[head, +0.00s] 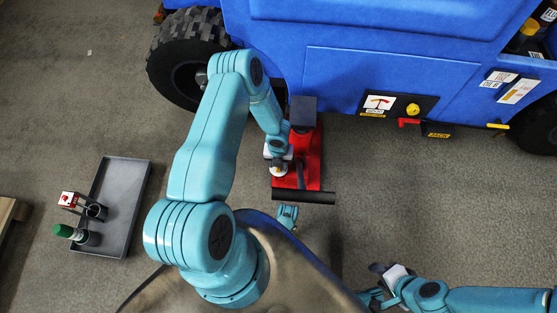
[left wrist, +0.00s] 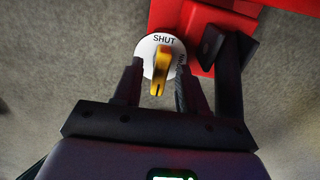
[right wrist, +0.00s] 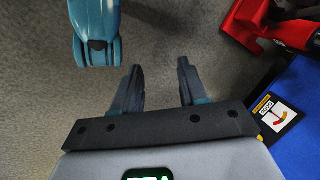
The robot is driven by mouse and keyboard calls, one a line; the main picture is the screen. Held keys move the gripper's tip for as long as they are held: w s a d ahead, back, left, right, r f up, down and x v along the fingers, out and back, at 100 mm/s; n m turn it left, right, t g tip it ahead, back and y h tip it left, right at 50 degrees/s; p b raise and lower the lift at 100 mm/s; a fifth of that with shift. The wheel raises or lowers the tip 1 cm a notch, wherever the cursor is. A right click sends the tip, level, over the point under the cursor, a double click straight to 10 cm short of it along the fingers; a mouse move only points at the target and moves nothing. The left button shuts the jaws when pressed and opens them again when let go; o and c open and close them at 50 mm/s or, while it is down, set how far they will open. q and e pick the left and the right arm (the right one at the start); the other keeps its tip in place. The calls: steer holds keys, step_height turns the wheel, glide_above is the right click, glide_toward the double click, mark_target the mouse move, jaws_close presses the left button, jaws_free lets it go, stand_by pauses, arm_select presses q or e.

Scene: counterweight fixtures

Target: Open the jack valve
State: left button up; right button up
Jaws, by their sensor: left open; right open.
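The red jack (head: 312,160) stands on the floor beside the blue vehicle. Its valve is a white round dial (left wrist: 150,45) with a yellow handle (left wrist: 162,68). The word SHUT is printed above the handle in the left wrist view; another label at the right is partly hidden by a finger. My left gripper (left wrist: 161,80) is open, its fingers either side of the handle; I cannot tell whether they touch it. In the head view the left arm covers part of the valve (head: 279,169). My right gripper (head: 378,268) is open and empty, apart from the jack.
The blue vehicle (head: 390,70) fills the back, with a black tyre (head: 190,65), a gauge plate (head: 380,102) and a red lever (head: 408,122). A grey tray (head: 115,205) with several items lies at the left.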

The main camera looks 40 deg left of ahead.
arm_select(q)
jaws_close()
